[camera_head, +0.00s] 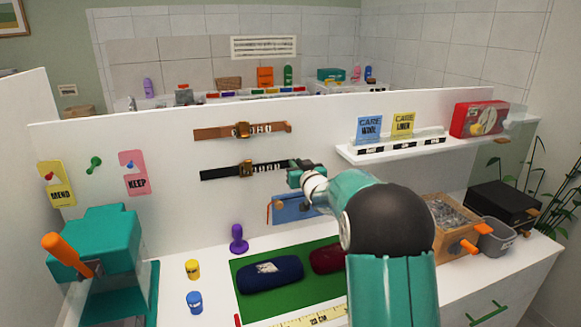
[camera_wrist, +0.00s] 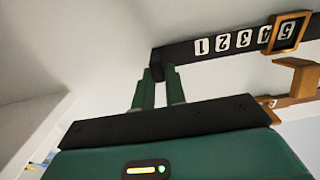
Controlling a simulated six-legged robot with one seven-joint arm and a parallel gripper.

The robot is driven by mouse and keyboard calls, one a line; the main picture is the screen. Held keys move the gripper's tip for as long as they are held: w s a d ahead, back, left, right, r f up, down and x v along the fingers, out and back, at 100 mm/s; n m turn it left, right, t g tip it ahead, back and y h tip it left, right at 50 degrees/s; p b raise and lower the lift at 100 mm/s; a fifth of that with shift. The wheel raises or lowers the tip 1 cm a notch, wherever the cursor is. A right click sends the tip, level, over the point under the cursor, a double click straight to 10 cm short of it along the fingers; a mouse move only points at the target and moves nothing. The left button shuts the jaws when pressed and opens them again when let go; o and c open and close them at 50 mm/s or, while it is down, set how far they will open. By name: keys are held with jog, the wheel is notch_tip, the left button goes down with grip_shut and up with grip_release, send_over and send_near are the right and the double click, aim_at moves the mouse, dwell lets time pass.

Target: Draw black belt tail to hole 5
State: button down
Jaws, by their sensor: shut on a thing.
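The black belt (camera_head: 222,173) hangs level on the white panel, below a brown belt. Its gold buckle (camera_head: 245,169) also shows in the wrist view (camera_wrist: 289,33). There the black tail (camera_wrist: 181,52) bears white number labels, upside down, with 1 nearest my gripper. The 5 label (camera_wrist: 285,31) shows inside the buckle frame, and the 4 is partly blurred beside it. My gripper (camera_wrist: 161,76) is shut on the free end of the tail, right of the buckle in the head view (camera_head: 301,174). The fingers partly hide the tail tip.
The brown belt (camera_head: 215,132) is close above. A blue item (camera_head: 290,209) hangs just below my gripper. A white shelf (camera_head: 400,146) with cards and a red box (camera_head: 480,119) juts out at right. Rolled cloths (camera_head: 270,273) lie on a green mat below.

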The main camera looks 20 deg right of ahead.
jog(key=c, duration=1.4)
grip_release()
jog(key=shift+c, duration=0.2)
jog(key=shift+s, duration=0.1)
jog(key=s, duration=1.3)
jog(key=shift+s, duration=0.35)
jog(key=s+a+f+g, duration=0.1)
jog(key=s+a+g, duration=0.3)
jog(key=s, duration=0.8)
jog(key=s+a+f+g, duration=0.1)
jog(key=s+a+g, duration=0.3)
jog(key=s, duration=0.8)
jog(key=s+a+f+g, duration=0.1)
jog(key=s+a+g, duration=0.3)
jog(key=s+a, duration=0.3)
jog(key=s, duration=0.4)
jog(key=shift+s+a, duration=0.3)
jog(key=shift+s, duration=0.1)
